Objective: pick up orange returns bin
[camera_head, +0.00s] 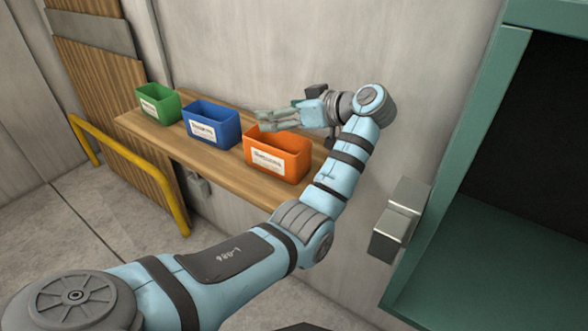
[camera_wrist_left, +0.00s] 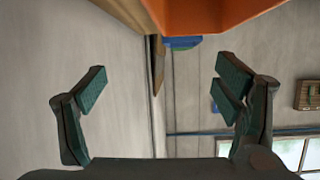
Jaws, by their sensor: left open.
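The orange returns bin (camera_head: 277,153) stands upright at the right end of the wooden shelf, an open-topped box with a white label on its front. My left gripper (camera_head: 264,119) is at the bin's back, by the wall, its fingers pointing left above the rear rim in the picture. In the left wrist view my left gripper (camera_wrist_left: 165,80) is open, with nothing between its fingers. There the orange bin (camera_wrist_left: 215,14) fills the top edge, beyond the fingertips. Whether a finger touches the bin I cannot tell. My right gripper is not in view.
A blue bin (camera_head: 211,126) and a green bin (camera_head: 158,105) stand left of the orange one on the shelf (camera_head: 222,172). A yellow rail (camera_head: 130,160) is at the left. A green cabinet (camera_head: 470,250) is at the right. The wall is close behind the gripper.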

